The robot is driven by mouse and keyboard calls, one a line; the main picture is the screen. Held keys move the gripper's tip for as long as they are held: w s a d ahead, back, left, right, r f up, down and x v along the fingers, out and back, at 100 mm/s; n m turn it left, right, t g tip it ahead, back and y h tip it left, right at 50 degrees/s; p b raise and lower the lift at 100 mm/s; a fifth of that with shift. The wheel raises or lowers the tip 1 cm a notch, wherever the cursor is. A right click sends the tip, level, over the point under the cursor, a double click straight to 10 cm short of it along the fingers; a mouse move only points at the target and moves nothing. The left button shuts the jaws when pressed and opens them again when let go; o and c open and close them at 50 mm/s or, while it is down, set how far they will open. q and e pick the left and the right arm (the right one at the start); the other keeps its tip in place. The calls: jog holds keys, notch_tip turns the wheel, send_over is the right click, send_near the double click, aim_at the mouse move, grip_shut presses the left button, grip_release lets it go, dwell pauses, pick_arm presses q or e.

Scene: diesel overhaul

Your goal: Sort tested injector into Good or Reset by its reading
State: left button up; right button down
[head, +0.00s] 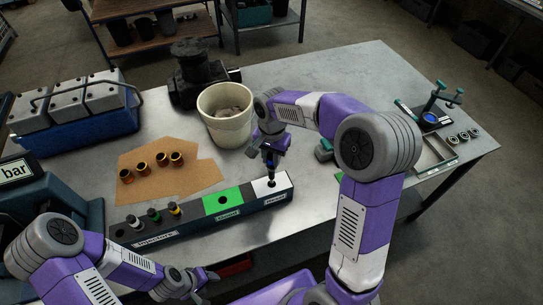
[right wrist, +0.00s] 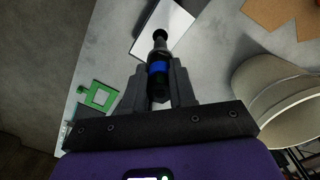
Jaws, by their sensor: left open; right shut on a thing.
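My right gripper (head: 270,152) is shut on a dark injector with a blue band (right wrist: 158,68). The injector points down over the white section (head: 262,187) at the right end of the long rack (head: 190,234). Its lower end is at or just above that section; I cannot tell if it is seated. The rack's middle section is green (head: 222,202); both section labels are too small to read surely. Several injectors (head: 154,215) with coloured bands stand in the rack's left part. My left gripper (head: 192,284) is open and empty near the front edge.
A display (head: 16,171) marked "bar" is cut off at the left. A cream bucket (head: 226,118), a cardboard sheet (head: 190,183) with brass-coloured sleeves, and a dark machine part (head: 196,75) stand behind the rack. A green-framed piece (right wrist: 98,95) lies beside the right gripper.

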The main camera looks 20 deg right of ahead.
aim_at(271, 175)
jog(key=shift+f, duration=0.1)
dwell(0.4)
jog(key=shift+f+b, duration=1.25)
jog(key=shift+f, duration=0.4)
jog(key=shift+f+b, duration=1.25)
jog(key=shift+f, duration=0.65)
jog(key=shift+f+b, duration=0.95)
jog(key=shift+f, duration=0.3)
jog(key=c, duration=0.8)
grip_release()
jog(key=shift+c, duration=0.2)
